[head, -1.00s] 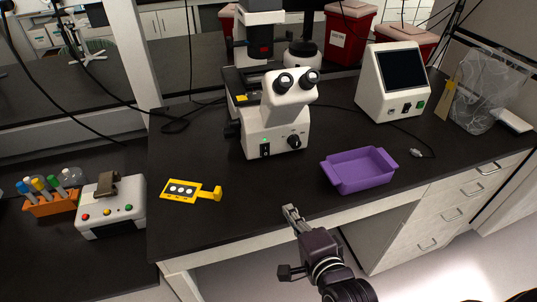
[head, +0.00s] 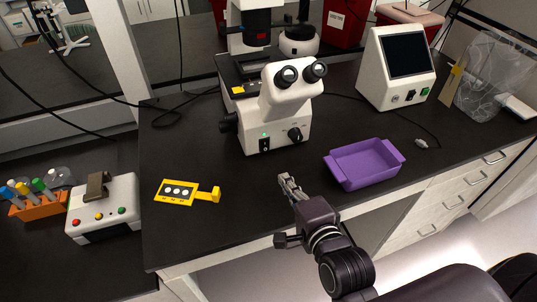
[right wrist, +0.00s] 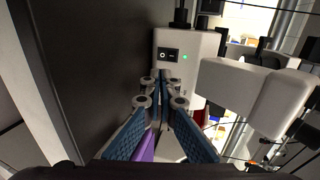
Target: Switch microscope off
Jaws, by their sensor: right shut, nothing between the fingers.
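The white microscope (head: 283,105) stands on the black bench in the middle of the head view. On its front base are a black rocker switch (head: 265,145), a lit green light and a dark knob (head: 295,134). The switch also shows in the right wrist view (right wrist: 170,55), beside the glowing green light (right wrist: 185,58). My right gripper (head: 286,182) is shut and empty, over the bench in front of the microscope, apart from it. Its fingers in the right wrist view (right wrist: 160,92) point towards the switch. My left gripper is not in view.
A purple tray (head: 363,163) lies right of my right gripper. A yellow holder with white discs (head: 187,192) lies to the left. A white device with a screen (head: 396,70) stands back right. A button box (head: 103,208) and orange tube rack (head: 40,207) stand at left.

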